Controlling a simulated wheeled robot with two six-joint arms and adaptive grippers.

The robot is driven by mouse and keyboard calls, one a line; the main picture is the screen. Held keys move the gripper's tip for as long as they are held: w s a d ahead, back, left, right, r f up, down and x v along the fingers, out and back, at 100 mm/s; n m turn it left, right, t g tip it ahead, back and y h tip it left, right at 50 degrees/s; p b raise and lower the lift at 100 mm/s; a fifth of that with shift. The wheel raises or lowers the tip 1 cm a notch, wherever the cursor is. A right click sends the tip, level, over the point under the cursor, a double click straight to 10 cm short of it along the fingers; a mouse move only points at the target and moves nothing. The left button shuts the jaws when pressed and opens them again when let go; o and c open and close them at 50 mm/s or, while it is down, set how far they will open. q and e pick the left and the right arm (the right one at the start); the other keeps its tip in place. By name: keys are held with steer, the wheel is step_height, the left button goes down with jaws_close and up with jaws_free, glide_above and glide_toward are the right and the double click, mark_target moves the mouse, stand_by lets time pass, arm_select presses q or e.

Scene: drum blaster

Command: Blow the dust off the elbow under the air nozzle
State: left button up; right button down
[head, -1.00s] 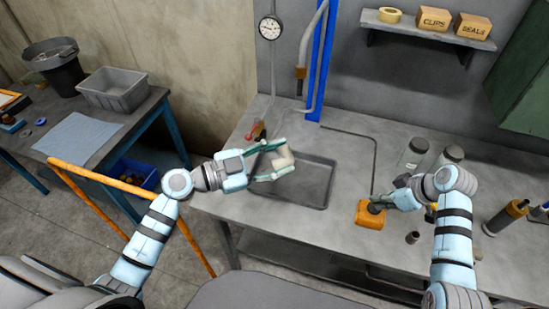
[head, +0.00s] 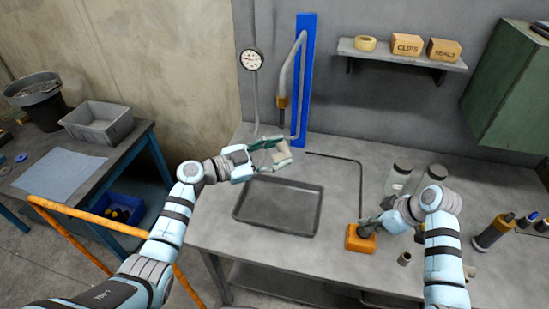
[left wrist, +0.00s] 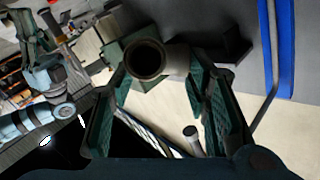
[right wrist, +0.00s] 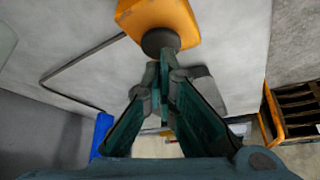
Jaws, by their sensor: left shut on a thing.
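The pale beige elbow (head: 283,155) is held in my left gripper (head: 268,158), above the bench behind the tray. In the left wrist view the elbow (left wrist: 178,60) sits between the fingertips, its dark round opening showing. The brass-tipped air nozzle (head: 283,102) hangs from a grey pipe on the blue post (head: 305,80), above the elbow in the head view; the exact alignment cannot be told. My right gripper (right wrist: 163,80) has its fingers together at the dark round button (right wrist: 160,40) of an orange box (head: 360,240). Whether it presses the button is unclear. Dust cannot be made out.
A shallow grey tray (head: 235,214) lies empty on the bench. Glass jars (head: 398,178), a small cylinder (head: 404,258) and dark bottles (head: 492,232) stand at the right. A gauge (head: 251,60) hangs on the wall. An orange rail (head: 100,217) crosses at left.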

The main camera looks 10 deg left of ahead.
steer(key=shift+f, duration=1)
stand_by(1.9)
stand_by(1.6)
steer(key=shift+r, duration=3.55)
arm_select(q)
steer(key=shift+s, duration=0.15)
